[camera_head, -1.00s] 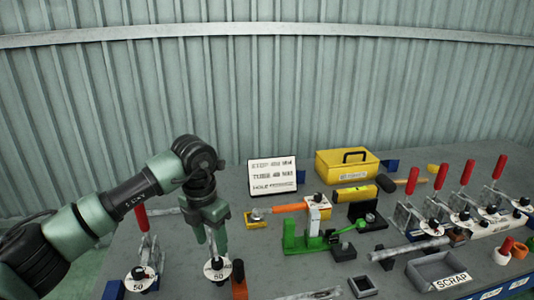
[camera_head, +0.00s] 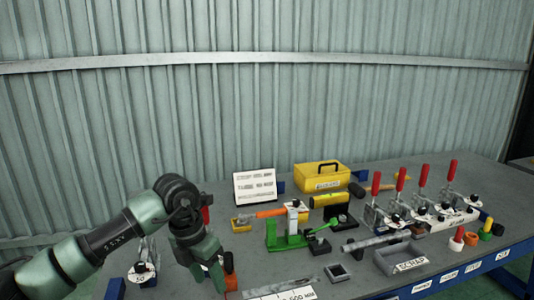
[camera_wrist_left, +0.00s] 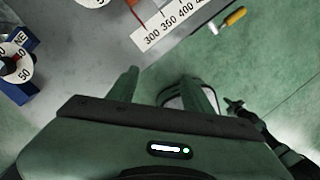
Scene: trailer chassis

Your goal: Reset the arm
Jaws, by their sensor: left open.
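My left arm (camera_head: 90,248) comes in from the left in the head view, bent at a dark joint. My left gripper (camera_head: 213,279) points down over the left front part of the grey table (camera_head: 330,262). In the left wrist view, its two fingers (camera_wrist_left: 165,92) stand apart with nothing between them, over the green floor beyond the table edge. My right gripper does not show clearly in either view.
A toggle clamp (camera_head: 143,262) stands left of my gripper. Green clamp (camera_head: 288,238), scrap tray (camera_head: 385,262), red-handled clamps (camera_head: 423,178) and yellow toolbox (camera_head: 321,178) stand further right.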

